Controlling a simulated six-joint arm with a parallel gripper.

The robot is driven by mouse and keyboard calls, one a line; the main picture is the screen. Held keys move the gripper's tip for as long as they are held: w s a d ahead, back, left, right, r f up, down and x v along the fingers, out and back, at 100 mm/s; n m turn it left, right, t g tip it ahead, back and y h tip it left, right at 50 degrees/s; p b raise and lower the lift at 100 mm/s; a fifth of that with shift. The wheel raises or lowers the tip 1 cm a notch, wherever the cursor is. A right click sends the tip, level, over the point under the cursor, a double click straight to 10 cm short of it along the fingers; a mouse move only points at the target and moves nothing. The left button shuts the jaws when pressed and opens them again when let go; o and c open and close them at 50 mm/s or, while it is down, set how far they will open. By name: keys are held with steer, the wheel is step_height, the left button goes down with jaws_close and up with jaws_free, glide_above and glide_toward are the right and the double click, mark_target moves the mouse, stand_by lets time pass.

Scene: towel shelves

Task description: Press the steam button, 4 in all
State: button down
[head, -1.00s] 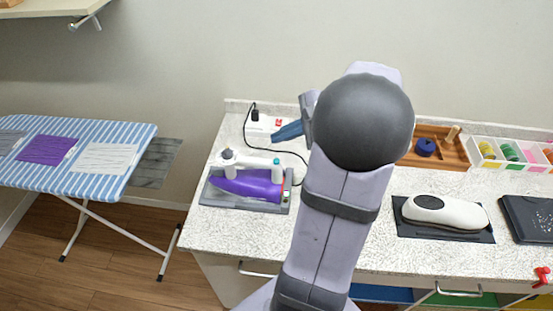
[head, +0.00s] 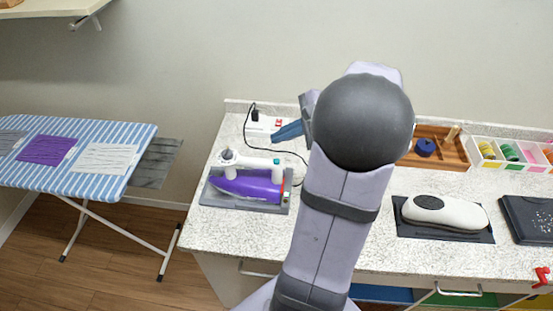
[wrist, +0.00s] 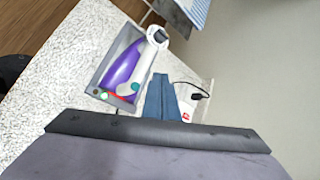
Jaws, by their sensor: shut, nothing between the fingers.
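A purple iron (head: 246,184) with a white handle (head: 252,163) rests on a grey tray (head: 208,194) at the counter's left end. A teal button (head: 277,161) sits at the right end of the handle; it also shows in the wrist view (wrist: 135,87). Small red and green spots show at the iron's right end. No label tells which one is the steam button. My gripper (head: 275,137) is shut and empty. It is behind and above the iron's right end, apart from it. In the wrist view its blue fingers (wrist: 162,78) point just right of the handle.
A power strip (head: 262,124) with a black plug and red switch lies behind the iron, and its cord curves near the handle. A striped ironing board (head: 70,185) stands left. A white device (head: 445,212) and wooden tray (head: 462,160) are right of my arm.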

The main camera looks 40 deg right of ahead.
step_height(320, 180, up, 5)
steer(key=p, duration=0.3)
glide_above(276, 161)
steer(key=n, duration=0.5)
steer(key=f+n, duration=0.1)
steer(key=n, duration=0.5)
steer(key=s+n+h, duration=0.1)
steer(key=n, duration=0.4)
steer(key=shift+d+f+n+b, duration=0.15)
steer(key=shift+d+n+b, duration=0.15)
steer(key=shift+d+b, duration=0.1)
steer(key=shift+f, duration=0.15)
step_height(276, 161, down, 7)
steer(key=b, duration=0.4)
steer(key=shift+f, duration=0.2)
steer(key=shift+f+b, duration=0.6)
steer(key=shift+b, duration=0.35)
